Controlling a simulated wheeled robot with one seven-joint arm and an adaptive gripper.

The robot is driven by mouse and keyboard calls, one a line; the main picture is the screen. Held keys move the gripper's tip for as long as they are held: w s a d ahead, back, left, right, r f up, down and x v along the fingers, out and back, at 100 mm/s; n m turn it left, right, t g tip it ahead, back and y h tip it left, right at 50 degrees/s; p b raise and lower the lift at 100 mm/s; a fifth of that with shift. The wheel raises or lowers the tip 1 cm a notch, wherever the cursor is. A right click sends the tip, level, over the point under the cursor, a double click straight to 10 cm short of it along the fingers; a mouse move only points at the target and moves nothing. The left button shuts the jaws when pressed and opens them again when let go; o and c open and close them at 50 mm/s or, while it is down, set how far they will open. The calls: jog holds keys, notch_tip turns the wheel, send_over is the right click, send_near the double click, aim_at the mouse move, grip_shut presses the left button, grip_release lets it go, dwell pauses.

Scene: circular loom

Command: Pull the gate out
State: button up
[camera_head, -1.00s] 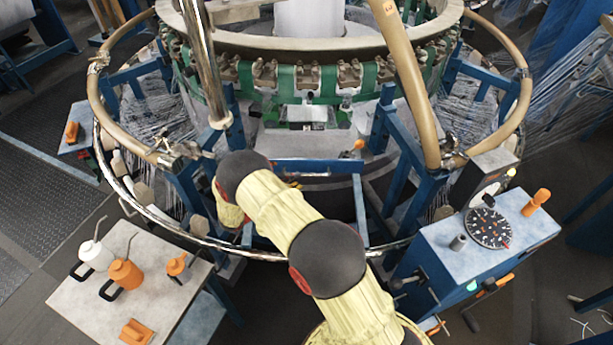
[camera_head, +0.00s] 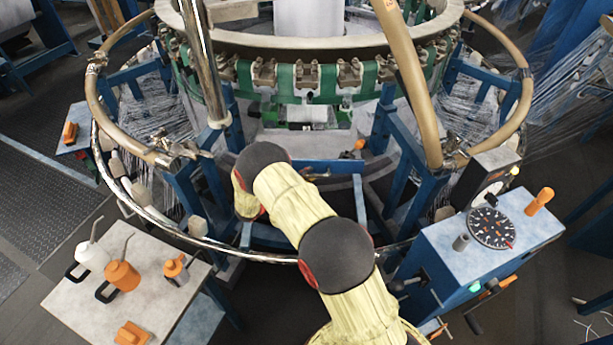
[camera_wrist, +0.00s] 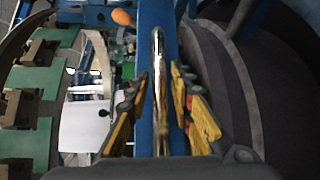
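The gate shows in the head view as a blue bar (camera_head: 335,167) across the front opening of the loom, partly hidden by my arm. In the wrist view its blue face (camera_wrist: 146,30) runs up the picture, with a shiny metal handle bar (camera_wrist: 158,75) along it. My gripper (camera_wrist: 158,108) is open, with one yellow-padded finger on each side of the handle bar. Narrow gaps show between the pads and the bar. In the head view my gripper is small and mostly hidden beside my wrist. An orange knob (camera_head: 360,144) stands near the bar's right end.
A chrome ring rail (camera_head: 180,232) circles the loom's front. A side table (camera_head: 75,290) with oil cans stands at left. A blue control box (camera_head: 440,235) with a dial (camera_head: 491,228) stands at right. Blue posts flank the opening; my arm passes between table and box.

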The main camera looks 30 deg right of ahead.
grip_shut()
dwell(0.6)
